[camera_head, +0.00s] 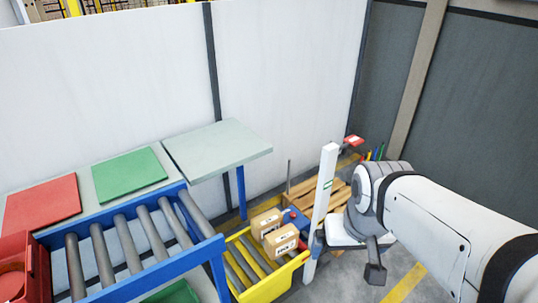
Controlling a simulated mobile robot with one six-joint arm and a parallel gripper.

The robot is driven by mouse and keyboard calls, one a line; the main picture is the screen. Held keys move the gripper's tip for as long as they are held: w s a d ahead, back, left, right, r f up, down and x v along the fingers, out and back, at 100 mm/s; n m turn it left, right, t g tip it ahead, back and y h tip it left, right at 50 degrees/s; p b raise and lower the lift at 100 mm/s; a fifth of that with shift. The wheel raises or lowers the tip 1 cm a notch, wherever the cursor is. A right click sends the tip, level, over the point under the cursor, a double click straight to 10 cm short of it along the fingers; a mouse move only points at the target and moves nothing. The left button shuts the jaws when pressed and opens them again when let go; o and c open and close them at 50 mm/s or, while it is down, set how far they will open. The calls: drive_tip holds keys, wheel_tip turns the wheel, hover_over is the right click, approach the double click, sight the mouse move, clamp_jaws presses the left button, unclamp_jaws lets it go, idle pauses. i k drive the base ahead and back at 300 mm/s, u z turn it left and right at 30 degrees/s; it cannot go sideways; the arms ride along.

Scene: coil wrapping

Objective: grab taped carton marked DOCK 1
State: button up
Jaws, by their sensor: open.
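Two taped cardboard cartons sit in the yellow roller tray at the lower middle. The rear carton (266,222) is to the left, and the front carton (281,240) is nearer and a little to the right. Both carry small dark-printed labels, too small to read, so I cannot tell which is marked DOCK 1. My gripper (346,260) points down to the right of the cartons, apart from them, with its fingers spread and nothing seen between them.
A white post (321,208) stands between the cartons and my gripper. A wooden pallet (332,192) is behind. A blue-framed roller conveyor (128,245), a red panel (42,203), a green panel (130,174) and a grey tabletop (217,150) fill the left.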

sight(265, 223)
drive_tip(key=u, duration=0.05)
drive_tip(key=i, duration=0.95)
drive_tip(key=u, duration=0.4)
